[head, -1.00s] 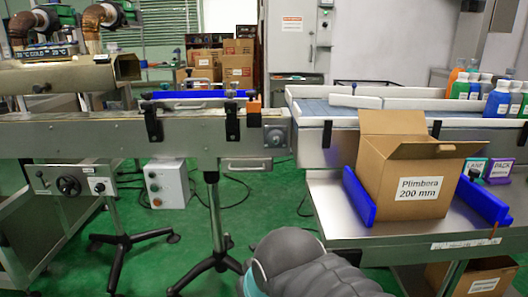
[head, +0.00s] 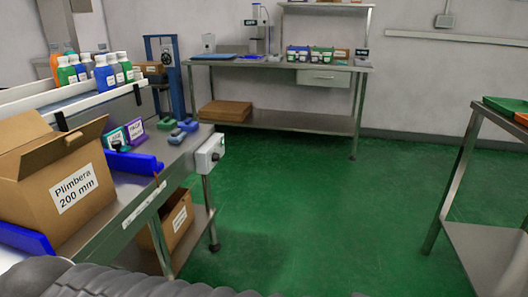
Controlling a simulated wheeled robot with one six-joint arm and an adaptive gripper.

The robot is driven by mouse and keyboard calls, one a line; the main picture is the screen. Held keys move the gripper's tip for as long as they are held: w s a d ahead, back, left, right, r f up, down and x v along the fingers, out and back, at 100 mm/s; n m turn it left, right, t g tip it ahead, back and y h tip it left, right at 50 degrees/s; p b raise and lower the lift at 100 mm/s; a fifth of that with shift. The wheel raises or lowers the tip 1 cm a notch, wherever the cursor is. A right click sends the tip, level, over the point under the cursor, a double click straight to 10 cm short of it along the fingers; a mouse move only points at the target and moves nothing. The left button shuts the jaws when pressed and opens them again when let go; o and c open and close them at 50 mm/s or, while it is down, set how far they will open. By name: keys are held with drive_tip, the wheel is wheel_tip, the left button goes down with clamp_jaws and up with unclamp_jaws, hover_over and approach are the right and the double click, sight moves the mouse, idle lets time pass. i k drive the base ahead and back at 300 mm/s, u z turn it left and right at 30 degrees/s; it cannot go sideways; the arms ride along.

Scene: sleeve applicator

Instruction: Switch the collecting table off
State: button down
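The collecting table (head: 140,218) stands at the left of the head view, with a steel top and a lower shelf. A light grey control box (head: 210,155) is fixed to its right end, with a dark knob or switch on its face; its setting is too small to tell. An open cardboard box labelled "Plimbera 200 mm" (head: 30,205) sits on the table between blue guides (head: 135,163). Part of my grey arm shows along the bottom edge. My gripper is not in view.
Colourful bottles (head: 104,75) stand on the belt behind the box. Small green and purple holders (head: 136,130) and blue-green items (head: 178,134) lie on the table. A workbench (head: 290,65) stands at the back, another table (head: 490,110) at the right. Green floor between is clear.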

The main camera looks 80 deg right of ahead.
sight(216, 157)
drive_tip(key=z, duration=2.1)
